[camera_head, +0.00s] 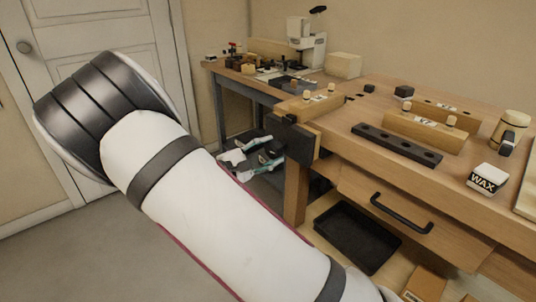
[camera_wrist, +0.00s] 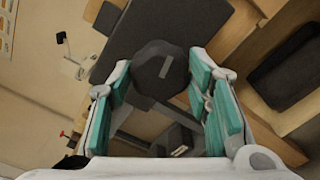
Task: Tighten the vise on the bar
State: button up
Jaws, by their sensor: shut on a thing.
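My gripper (camera_head: 258,153) is in front of the bench's left front corner, at the dark vise jaw (camera_head: 302,148). In the wrist view its teal-padded fingers (camera_wrist: 161,90) stand on either side of a dark knob-like vise handle (camera_wrist: 160,66), and it is shut on this handle. The broad dark plate behind the handle (camera_wrist: 180,25) looks like the same vise jaw. A pale wooden block (camera_head: 308,104) with pegs lies at the top of the vise; I cannot tell whether it is the bar or how firmly it is gripped. The vise screw is hidden.
The workbench (camera_head: 375,105) holds a black strip with holes (camera_head: 396,145), a wooden block with pegs (camera_head: 425,130) and a wax box (camera_head: 487,180). A drawer with a black handle (camera_head: 402,213) and a black tray (camera_head: 357,237) are below. Open floor lies left, before a white door (camera_head: 95,45).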

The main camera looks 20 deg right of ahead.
jog(key=shift+f+m, duration=0.1)
jog(key=shift+m, duration=0.4)
jog(key=shift+m+b, duration=1.4)
jog(key=shift+b, duration=0.2)
jog(key=shift+m+b, duration=0.3)
jog(key=shift+m, duration=0.2)
jog(key=o, duration=1)
jog(key=p+v, duration=0.1)
jog(key=v, duration=0.6)
